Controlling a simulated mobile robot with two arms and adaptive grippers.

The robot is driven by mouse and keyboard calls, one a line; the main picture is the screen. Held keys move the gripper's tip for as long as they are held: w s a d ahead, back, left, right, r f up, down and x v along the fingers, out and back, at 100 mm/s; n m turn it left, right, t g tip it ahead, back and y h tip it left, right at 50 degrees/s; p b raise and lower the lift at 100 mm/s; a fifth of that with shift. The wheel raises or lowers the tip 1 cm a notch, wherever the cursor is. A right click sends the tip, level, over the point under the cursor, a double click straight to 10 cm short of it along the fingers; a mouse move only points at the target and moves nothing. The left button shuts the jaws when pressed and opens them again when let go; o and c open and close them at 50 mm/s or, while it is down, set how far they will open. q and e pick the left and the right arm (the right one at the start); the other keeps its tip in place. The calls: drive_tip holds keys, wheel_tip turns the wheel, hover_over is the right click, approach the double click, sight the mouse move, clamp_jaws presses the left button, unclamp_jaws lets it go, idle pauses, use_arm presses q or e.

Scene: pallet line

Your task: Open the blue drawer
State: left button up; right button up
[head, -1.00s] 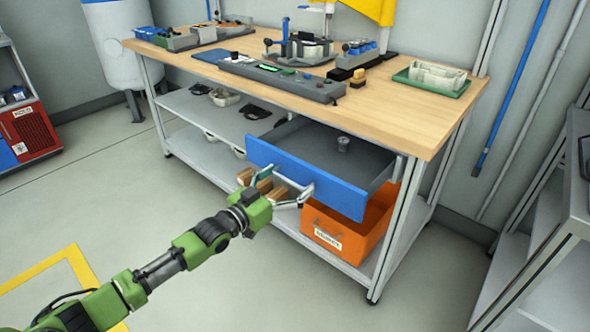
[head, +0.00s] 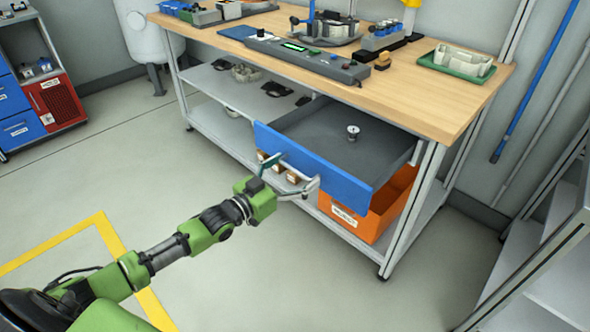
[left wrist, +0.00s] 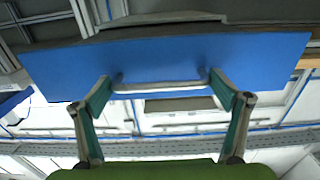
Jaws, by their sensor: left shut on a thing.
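The blue drawer (head: 312,165) stands pulled out from under the right part of the workbench. Its grey inside shows, with a small round metal part (head: 352,132) in it. My left gripper (head: 291,176) is at the drawer's front, its two fingers at the handle. In the left wrist view the blue drawer front (left wrist: 190,60) spans the picture, and the fingers of my left gripper (left wrist: 160,88) meet the two ends of the pale bar handle (left wrist: 158,87). My right gripper is not in view.
The wooden workbench (head: 440,95) carries a control box (head: 305,60) and a green tray (head: 455,66). An orange bin (head: 362,218) sits below the drawer on the lower shelf. A grey rack (head: 540,250) stands at the right. The floor in front is clear.

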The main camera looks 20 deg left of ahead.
use_arm(q)
drive_tip(key=shift+d, duration=0.1)
drive_tip(key=o, duration=1.3)
drive_tip(key=v, duration=1.2)
